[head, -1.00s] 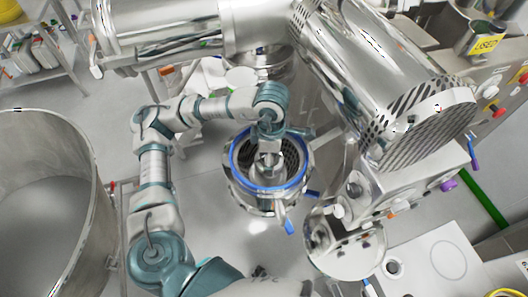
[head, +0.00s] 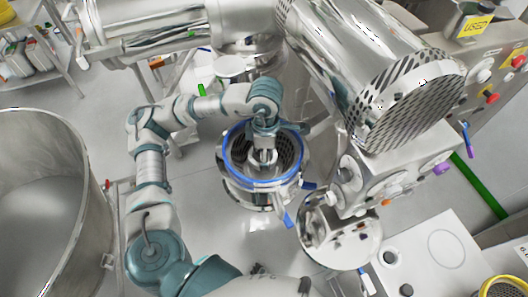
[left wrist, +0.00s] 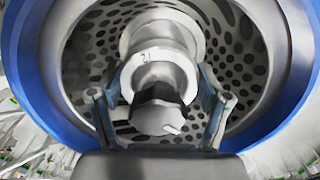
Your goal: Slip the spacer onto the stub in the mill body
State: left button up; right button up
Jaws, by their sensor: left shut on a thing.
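The mill body (head: 262,190) is a steel drum with a blue rim, below the middle of the head view. In the left wrist view its blue ring (left wrist: 32,60) surrounds a perforated screen (left wrist: 245,62). My left gripper (left wrist: 158,95) reaches down into the opening, its fingers either side of a pale metal ring marked with small figures, the spacer (left wrist: 143,67). It is shut on the spacer. The stub (left wrist: 158,112), with a dark faceted end, points toward the wrist camera through the ring's middle. The spacer appears around the stub; its seating depth is hidden. My right gripper is out of view.
A large steel vessel (head: 72,150) stands at the left. A big motor-like cylinder (head: 345,60) and a control housing (head: 400,165) crowd the right of the mill body. A blue-handled clamp (head: 287,218) sticks out from its front.

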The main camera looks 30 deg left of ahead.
pick_arm(q)
jog(key=o, duration=1.7)
jog(key=shift+r, duration=0.1)
notch_tip(320, 180, up, 12)
jog(key=shift+w+f, duration=0.1)
jog(key=shift+f, duration=0.05)
